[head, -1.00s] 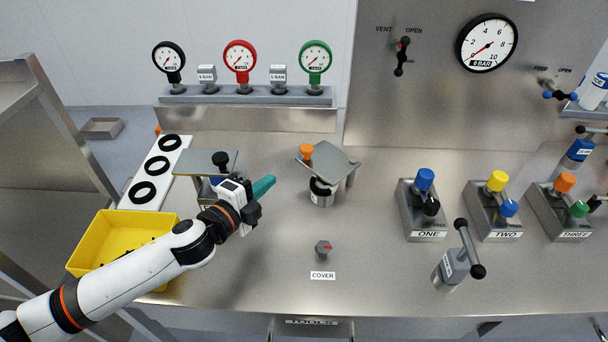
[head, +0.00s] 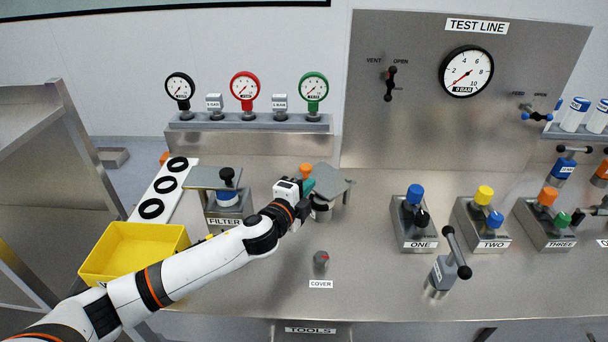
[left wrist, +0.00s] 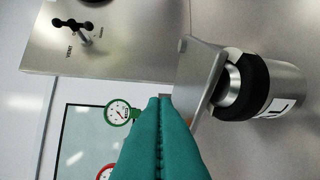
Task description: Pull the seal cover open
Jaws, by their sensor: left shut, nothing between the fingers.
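The seal cover (head: 332,181) is a grey plate tilted above a short metal cylinder with a black collar; an orange knob (head: 305,170) stands at its left. In the left wrist view the cover (left wrist: 203,70) shows as a plate on edge beside the black collar (left wrist: 243,88) and the labelled cylinder (left wrist: 285,90). My left gripper (head: 309,186) has its teal fingers together and empty, at the left edge of the cover. The fingers (left wrist: 160,105) also fill the lower middle of the left wrist view. Whether they touch the plate I cannot tell. My right gripper is not in view.
The FILTER unit (head: 224,221) and a yellow bin (head: 135,260) stand left of the cover. Gauges (head: 245,87) line the back. Valve block ONE (head: 413,228) and a lever (head: 442,270) are to the right.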

